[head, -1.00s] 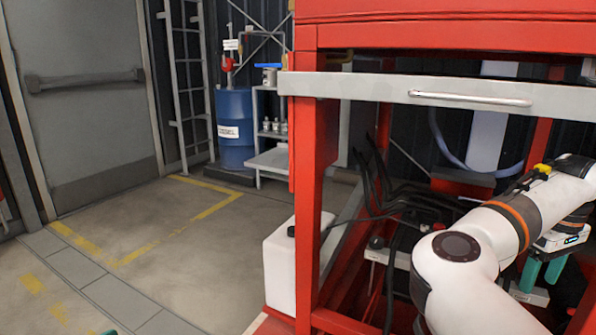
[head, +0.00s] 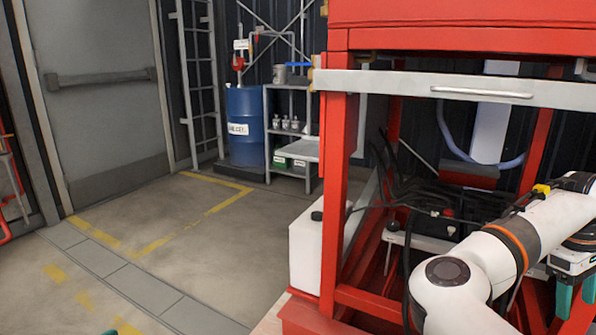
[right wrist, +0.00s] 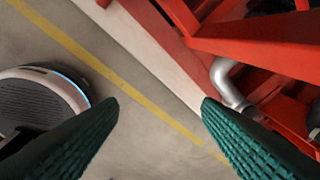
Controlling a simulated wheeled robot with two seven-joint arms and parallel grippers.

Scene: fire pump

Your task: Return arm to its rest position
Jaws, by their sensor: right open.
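My right arm (head: 505,250) is bent at the right of the head view, in front of the red pump frame (head: 340,200). My right gripper (head: 577,294) hangs at the far right edge, with its teal fingers pointing down. In the right wrist view, the two fingers (right wrist: 160,108) stand wide apart with nothing between them but concrete floor and a yellow line. The red frame shows close beyond the right finger. A small teal tip (head: 109,332) at the bottom left of the head view looks like part of my left gripper; the rest is out of frame.
A white tank (head: 305,252) stands at the frame's left foot. Black hoses (head: 425,190) and a grey drawer front (head: 450,88) are by my right arm. A blue barrel (head: 245,125) and grey shelf (head: 290,105) stand at the back. Floor (head: 210,245) on the left is clear.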

